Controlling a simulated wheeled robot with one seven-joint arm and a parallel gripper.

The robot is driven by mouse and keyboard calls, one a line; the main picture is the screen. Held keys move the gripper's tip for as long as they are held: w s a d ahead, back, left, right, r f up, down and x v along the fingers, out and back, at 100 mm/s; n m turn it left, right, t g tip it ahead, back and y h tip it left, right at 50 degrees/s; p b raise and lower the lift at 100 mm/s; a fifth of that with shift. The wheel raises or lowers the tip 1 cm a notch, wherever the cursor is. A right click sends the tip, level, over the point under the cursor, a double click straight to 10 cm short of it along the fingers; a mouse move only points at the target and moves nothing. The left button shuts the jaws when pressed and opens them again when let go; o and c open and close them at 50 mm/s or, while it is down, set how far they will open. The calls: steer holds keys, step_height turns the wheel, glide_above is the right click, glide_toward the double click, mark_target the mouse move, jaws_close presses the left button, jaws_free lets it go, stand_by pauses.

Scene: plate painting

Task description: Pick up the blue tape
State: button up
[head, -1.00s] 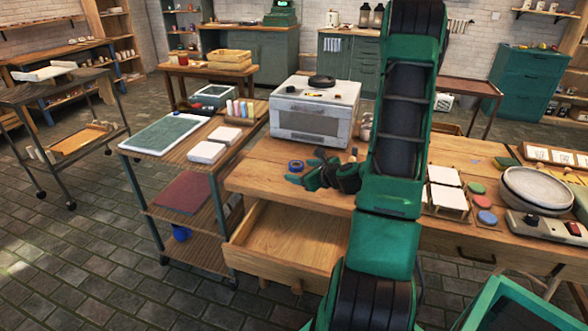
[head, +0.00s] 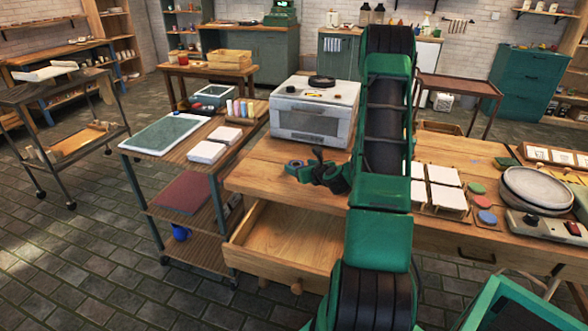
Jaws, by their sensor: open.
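The blue tape (head: 294,164) is a small blue roll on the wooden workbench, near its left end and in front of the white oven. My gripper (head: 301,170) is low over the bench, right at the tape, with its green fingertips pointing left. The fingers are open and overlap the tape in this view, so part of the roll is hidden. I cannot tell whether they touch it.
The white oven (head: 316,117) stands just behind the tape. An open, empty wooden drawer (head: 290,241) juts out below the bench's front edge. A cart (head: 143,142) with a green board and white blocks stands left. White tiles (head: 444,175) lie right of my arm.

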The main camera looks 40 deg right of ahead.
steer(key=shift+x, duration=1.2)
steer(key=c, duration=1.1)
steer(key=shift+r, duration=0.1)
